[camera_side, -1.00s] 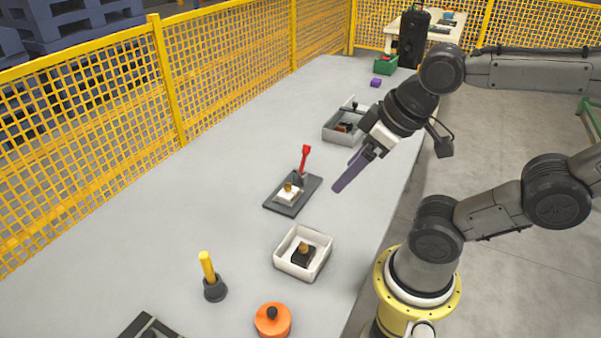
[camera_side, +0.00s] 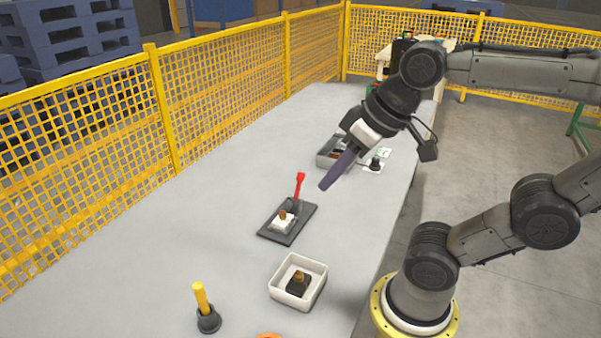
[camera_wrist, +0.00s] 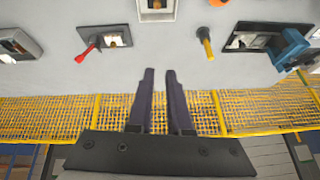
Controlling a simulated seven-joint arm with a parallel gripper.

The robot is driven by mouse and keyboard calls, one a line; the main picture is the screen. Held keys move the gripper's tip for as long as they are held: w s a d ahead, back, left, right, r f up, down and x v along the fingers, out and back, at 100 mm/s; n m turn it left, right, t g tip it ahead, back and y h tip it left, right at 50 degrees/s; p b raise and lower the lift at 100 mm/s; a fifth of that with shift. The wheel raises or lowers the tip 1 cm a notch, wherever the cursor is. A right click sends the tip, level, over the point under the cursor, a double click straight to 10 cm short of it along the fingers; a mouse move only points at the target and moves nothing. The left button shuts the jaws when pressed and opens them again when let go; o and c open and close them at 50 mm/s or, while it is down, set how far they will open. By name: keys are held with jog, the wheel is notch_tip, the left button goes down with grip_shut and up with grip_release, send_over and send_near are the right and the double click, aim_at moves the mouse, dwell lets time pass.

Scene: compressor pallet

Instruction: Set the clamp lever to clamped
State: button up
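The clamp lever (camera_side: 299,187) is red and stands up, leaning slightly, at the back of a dark base plate (camera_side: 273,235) on the grey table. A white block with a brass-coloured top (camera_side: 283,219) sits on that plate. In the wrist view the lever (camera_wrist: 86,52) sticks out from the plate (camera_wrist: 125,38) toward the lower left. My gripper (camera_side: 323,187) appears above and to the right of the lever, apart from it. In the wrist view my gripper (camera_wrist: 160,70) has two dark purple fingers with a narrow empty gap between them.
A white tray (camera_side: 318,291) holding a dark part stands nearer the camera. A yellow peg in a black holder (camera_side: 208,318) stands front left. A grey tray (camera_side: 326,160) and a black knob on a white plate (camera_side: 375,165) lie behind. Yellow fencing (camera_side: 220,90) borders the table.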

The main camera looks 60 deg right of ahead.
jog(key=shift+m, duration=0.9)
jog(key=w+r, duration=0.2)
jog(key=w, duration=0.1)
jog(key=w+d+r, duration=0.1)
jog(key=w, duration=0.1)
jog(key=shift+w+d+r, duration=0.1)
jog(key=shift+r, duration=0.15)
grip_shut()
jog(key=w+d+m+g, duration=0.2)
jog(key=w+d+m, duration=0.3)
jog(key=w+d, duration=0.9)
jog(key=w+d+f+m+g+y, duration=0.1)
jog(key=d+f+m, duration=0.4)
jog(key=d+f, duration=1.1)
jog(key=d+g, duration=0.1)
jog(key=d, duration=0.2)
jog(key=shift+w+f+y, duration=0.2)
jog(key=shift+y, duration=0.1)
jog(key=shift+a, duration=0.1)
